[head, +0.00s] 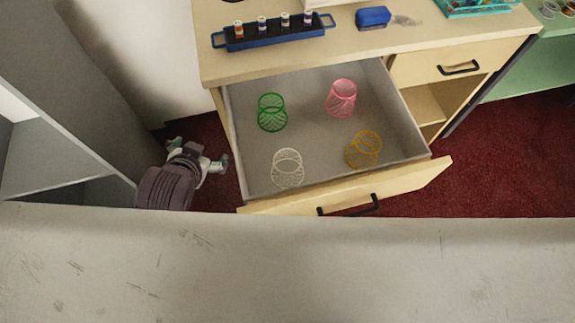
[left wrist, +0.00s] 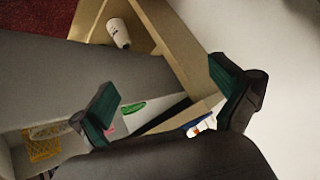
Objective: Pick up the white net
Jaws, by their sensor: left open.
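The white net (head: 287,168) is a small mesh cup standing in the front left part of the open drawer (head: 310,140). A green net (head: 271,112), a pink net (head: 341,98) and a yellow net (head: 363,150) share the drawer, all apart. My left gripper (head: 203,153) is open and empty, outside the drawer to its left, clear of the white net. My right gripper is not in view.
The drawer's front panel (head: 400,190) with a black handle juts out. A blue rack (head: 270,32) of spools and a blue block (head: 373,17) sit on the counter top. A grey cabinet (head: 60,100) stands close left of my left gripper. Red carpet lies below.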

